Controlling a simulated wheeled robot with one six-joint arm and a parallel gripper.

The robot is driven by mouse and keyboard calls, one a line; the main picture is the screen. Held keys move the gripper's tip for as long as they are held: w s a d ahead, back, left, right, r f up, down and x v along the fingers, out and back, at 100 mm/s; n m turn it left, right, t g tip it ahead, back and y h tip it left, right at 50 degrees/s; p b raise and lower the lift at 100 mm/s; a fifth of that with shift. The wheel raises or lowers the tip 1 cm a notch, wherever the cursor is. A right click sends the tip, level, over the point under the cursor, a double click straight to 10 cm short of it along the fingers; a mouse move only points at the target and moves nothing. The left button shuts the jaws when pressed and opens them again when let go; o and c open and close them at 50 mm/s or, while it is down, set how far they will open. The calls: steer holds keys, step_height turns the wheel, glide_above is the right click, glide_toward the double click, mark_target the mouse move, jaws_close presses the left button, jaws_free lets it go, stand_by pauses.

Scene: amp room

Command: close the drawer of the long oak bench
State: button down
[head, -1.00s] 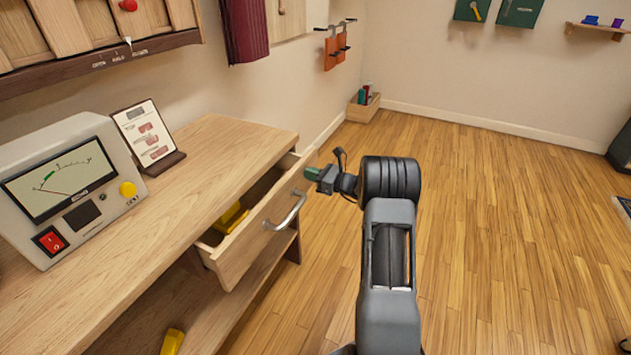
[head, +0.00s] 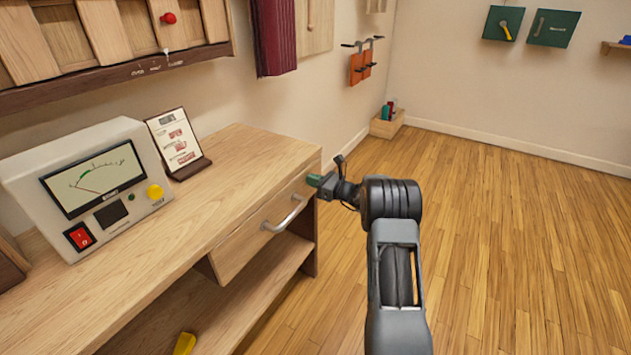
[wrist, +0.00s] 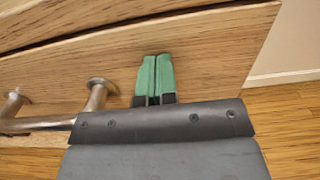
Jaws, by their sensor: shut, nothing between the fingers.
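The long oak bench (head: 225,165) runs along the wall on the left in the head view. Its drawer (head: 240,248) looks pushed in, with its front about in line with the bench edge; a thin dark gap shows above the front in the wrist view. The metal handle (head: 284,214) shows on the front, and also at the left in the wrist view (wrist: 97,95). My gripper (head: 316,181) is shut and empty, its green fingertips (wrist: 153,75) at the drawer front right of the handle. I cannot tell whether they touch it.
A meter box (head: 95,190) and a card on a stand (head: 178,145) stand on the bench top. A yellow object (head: 184,344) lies on the lower shelf (head: 235,310). A wooden box (head: 387,124) stands by the wall. The floor (head: 500,240) to the right is clear.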

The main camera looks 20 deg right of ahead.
steer(key=shift+w+a+r, duration=0.15)
steer(key=shift+r, duration=0.1)
steer(key=p+v, duration=0.2)
steer(key=v, duration=1.2)
steer(key=shift+f, duration=0.25)
steer(key=s+a+f+n+g, duration=0.3)
steer(key=s+f+n+g, duration=0.1)
steer(key=s+f+g, duration=0.15)
steer(key=s+a+r+n+g+h+p, duration=0.3)
steer(key=s+a+r+n+g+p, duration=0.45)
steer(key=s+n, duration=0.25)
steer(key=s+a+r+n+t+h+p, duration=0.1)
steer(key=s+r+n+p, duration=0.3)
steer(key=r, duration=0.6)
steer(key=s+a+r+n+h+p, duration=0.4)
steer(key=r+p, duration=0.3)
steer(key=r, duration=0.3)
steer(key=s+a+r+n+t+h+p, duration=0.1)
steer(key=s+r+n+p, duration=0.4)
steer(key=r, duration=0.5)
steer(key=shift+a+n+t+h+p, duration=0.35)
steer(key=shift+a+n+h, duration=0.3)
steer(key=shift+h, duration=0.55)
